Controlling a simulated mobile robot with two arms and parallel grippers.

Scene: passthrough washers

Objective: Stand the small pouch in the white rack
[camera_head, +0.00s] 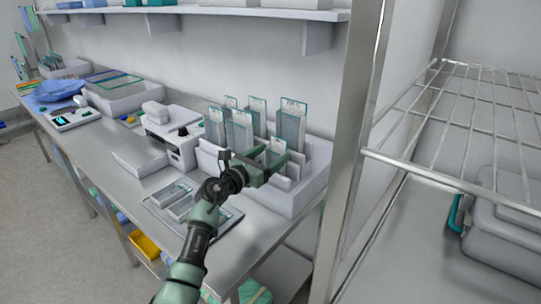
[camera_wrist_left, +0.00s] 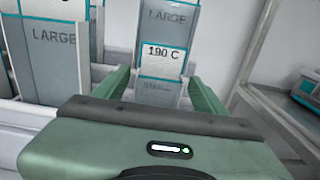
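The small pouch (camera_head: 278,146) has a white label strip reading 190 C and teal lines. It stands upright at the front of the white rack (camera_head: 300,196), and its foot is hidden in the head view. My left gripper (camera_head: 265,165) reaches it from the front. My right gripper is not in view.
Several taller pouches marked LARGE (camera_wrist_left: 55,45) stand behind and left in the rack. A flat tray with pouches (camera_head: 180,205) lies in front on the steel bench. A white sealing machine (camera_head: 175,135) is to the left. A steel post (camera_head: 350,150) rises close on the right.

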